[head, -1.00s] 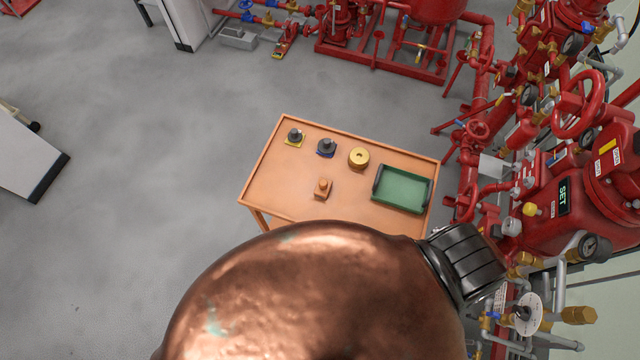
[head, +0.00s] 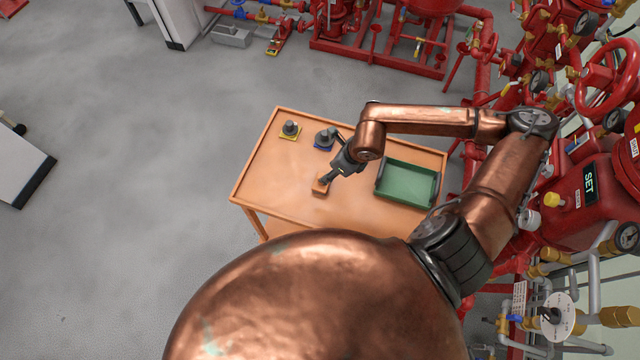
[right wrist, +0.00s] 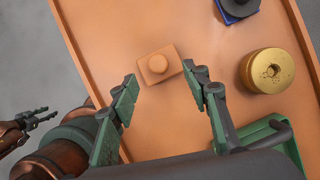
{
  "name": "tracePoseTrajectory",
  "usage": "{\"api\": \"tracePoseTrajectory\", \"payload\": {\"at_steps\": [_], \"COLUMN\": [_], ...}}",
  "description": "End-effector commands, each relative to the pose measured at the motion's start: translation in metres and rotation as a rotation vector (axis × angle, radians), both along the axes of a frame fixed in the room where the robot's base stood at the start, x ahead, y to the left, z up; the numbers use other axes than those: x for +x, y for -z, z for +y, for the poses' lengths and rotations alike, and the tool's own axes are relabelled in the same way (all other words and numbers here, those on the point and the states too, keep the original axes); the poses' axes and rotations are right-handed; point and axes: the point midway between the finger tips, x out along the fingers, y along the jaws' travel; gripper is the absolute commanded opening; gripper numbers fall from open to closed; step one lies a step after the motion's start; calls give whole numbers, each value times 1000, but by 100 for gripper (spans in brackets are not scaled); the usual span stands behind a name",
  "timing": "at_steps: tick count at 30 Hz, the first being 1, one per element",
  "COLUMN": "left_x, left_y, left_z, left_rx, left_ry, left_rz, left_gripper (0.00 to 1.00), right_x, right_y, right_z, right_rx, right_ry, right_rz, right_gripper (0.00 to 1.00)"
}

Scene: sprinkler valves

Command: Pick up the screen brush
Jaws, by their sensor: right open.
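The screen brush looks like a small orange-brown block with a round knob on top. It lies on the orange table (head: 262,190), and in the head view the brush (head: 319,188) is partly covered by my right gripper (head: 328,179). In the right wrist view the brush (right wrist: 158,67) lies just beyond the open, empty fingers of my right gripper (right wrist: 162,88), with table surface around it. My left gripper (right wrist: 36,120) shows small at the left edge of the right wrist view, off the table; its jaw state is unclear.
A green tray (head: 437,188) with dark handles stands at the table's right. A grey-black part on a yellow base (head: 290,129) and one on a blue base (head: 324,139) are at the back. A brass disc (right wrist: 268,72) lies near the tray. Red pipework lines the right.

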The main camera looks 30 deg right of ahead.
Motion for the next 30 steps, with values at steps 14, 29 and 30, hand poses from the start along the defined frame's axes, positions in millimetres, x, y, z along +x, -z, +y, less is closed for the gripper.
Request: {"api": "tracePoseTrajectory", "payload": {"at_steps": [14, 29, 30], "left_x": [2, 2, 2], "left_y": [-9, -9, -9], "left_z": [0, 1, 1], "left_rx": [0, 1, 1], "left_ry": [0, 1, 1], "left_rz": [-4, -4, -4], "left_gripper": [40, 40, 40], "right_x": [19, 22, 22], "right_y": [55, 65, 65], "right_z": [14, 16, 16], "right_rx": [6, 4, 4], "right_ry": [2, 1, 1], "right_rz": [2, 2, 2], "right_gripper": [43, 33, 31]}}
